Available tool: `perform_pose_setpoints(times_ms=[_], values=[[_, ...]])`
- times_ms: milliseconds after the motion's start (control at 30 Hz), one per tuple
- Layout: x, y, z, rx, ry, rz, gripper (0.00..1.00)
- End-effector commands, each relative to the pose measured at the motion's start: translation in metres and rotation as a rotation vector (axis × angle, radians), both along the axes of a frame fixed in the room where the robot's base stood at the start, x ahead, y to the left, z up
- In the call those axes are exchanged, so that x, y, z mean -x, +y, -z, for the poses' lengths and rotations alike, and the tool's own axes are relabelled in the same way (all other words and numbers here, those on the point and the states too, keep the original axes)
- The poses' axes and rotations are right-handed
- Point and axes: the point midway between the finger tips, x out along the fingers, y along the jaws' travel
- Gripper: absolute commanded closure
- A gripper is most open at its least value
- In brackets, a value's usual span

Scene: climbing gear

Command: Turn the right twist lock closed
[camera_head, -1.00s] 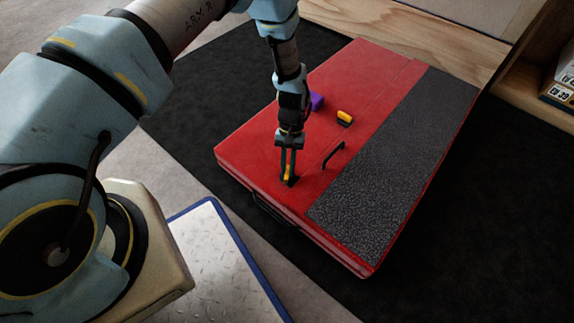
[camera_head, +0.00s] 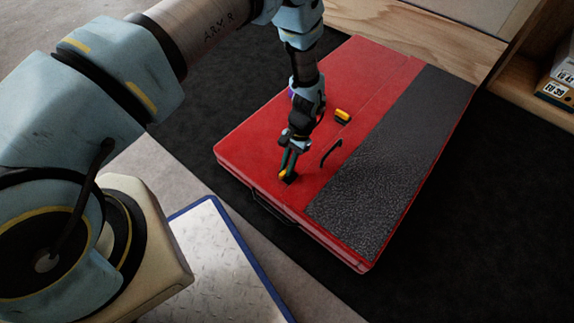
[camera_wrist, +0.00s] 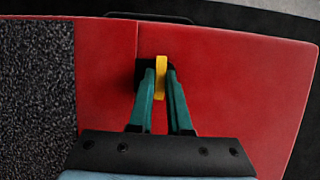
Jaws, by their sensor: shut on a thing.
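A red folding pad (camera_head: 240,150) lies flat with two twist locks on its top. My gripper (camera_head: 286,172) is shut on the yellow knob of the nearer lock (camera_wrist: 160,78), close to the pad's near edge. In the wrist view, my green fingers (camera_wrist: 161,85) stand on both sides of the knob. The lock's black base (camera_wrist: 143,74) shows beside the left finger; the rest is hidden. The other twist lock (camera_head: 343,115), yellow and black, sits farther back, apart from my gripper.
A black handle (camera_head: 331,152) stands up from the pad right of my gripper, and another (camera_head: 270,208) is on its near side. A dark textured strip (camera_head: 395,150) covers the pad's right part. A blue-edged metal plate (camera_head: 215,255) lies in front. A wooden shelf (camera_head: 520,95) stands at right.

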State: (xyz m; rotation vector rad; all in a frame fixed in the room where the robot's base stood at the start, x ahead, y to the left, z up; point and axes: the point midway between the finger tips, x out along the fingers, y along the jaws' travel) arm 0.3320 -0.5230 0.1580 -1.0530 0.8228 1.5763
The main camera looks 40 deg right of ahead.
Motion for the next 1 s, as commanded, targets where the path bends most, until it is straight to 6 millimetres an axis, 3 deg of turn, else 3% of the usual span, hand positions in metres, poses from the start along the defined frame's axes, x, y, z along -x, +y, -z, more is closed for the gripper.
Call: perform_pose_setpoints(times_ms=[333,367,633,1000], values=[[-0.0007,0.0002,0.0,0.0,-0.001,0.006,1.0],[-0.0007,0.0002,0.0,0.0,-0.001,0.006,0.83],[-0.0003,0.0,0.0,0.0,0.0,0.004,0.54],[-0.0012,-0.0041,-0.0099,0.002,0.0,0.003,0.54]])
